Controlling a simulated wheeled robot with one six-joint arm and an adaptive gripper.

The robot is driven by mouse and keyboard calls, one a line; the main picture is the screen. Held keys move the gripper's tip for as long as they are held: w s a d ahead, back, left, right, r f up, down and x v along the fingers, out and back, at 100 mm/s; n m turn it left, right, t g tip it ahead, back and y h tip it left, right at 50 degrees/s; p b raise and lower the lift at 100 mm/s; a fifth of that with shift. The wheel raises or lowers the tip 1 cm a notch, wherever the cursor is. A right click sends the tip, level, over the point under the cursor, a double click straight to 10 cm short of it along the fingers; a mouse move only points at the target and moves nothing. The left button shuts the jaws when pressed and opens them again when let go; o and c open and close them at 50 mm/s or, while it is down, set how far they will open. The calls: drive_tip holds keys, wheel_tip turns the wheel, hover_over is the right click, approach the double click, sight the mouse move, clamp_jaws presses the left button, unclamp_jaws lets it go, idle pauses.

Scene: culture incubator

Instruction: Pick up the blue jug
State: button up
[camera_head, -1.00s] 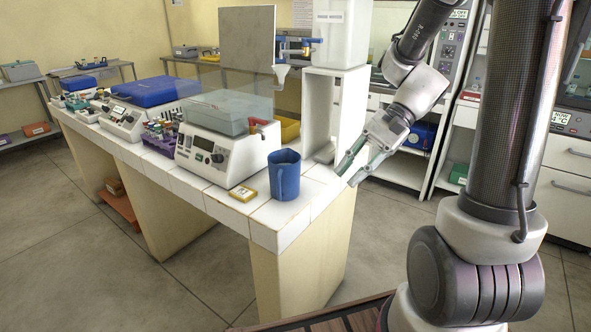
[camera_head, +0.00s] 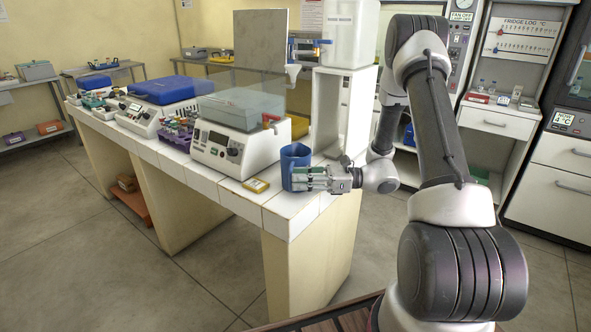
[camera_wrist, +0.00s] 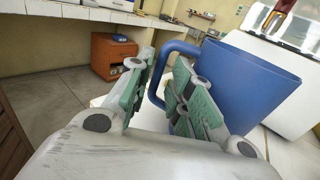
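The blue jug (camera_head: 294,157) stands upright on the white-tiled bench (camera_head: 285,213), near its front right end. In the wrist view the jug (camera_wrist: 243,82) fills the right side, with its handle towards my gripper. My gripper (camera_head: 297,179) is at the jug's side, low and level, covering part of it in the head view. In the wrist view my gripper (camera_wrist: 162,65) is open. The jug's handle (camera_wrist: 158,75) lies between the two green-padded fingers, with a gap to the left finger. The right finger is close to the jug's body; I cannot tell if it touches.
A small yellow box (camera_head: 255,185) lies left of the jug. A white device with a clear lid (camera_head: 225,150) stands behind it on the bench. A white stand (camera_head: 340,115) rises behind the jug. An orange cabinet (camera_wrist: 110,55) stands beyond in the wrist view.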

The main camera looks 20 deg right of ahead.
drive_tip(key=shift+x, duration=1.5)
drive_tip(key=shift+f, duration=0.15)
clamp_jaws()
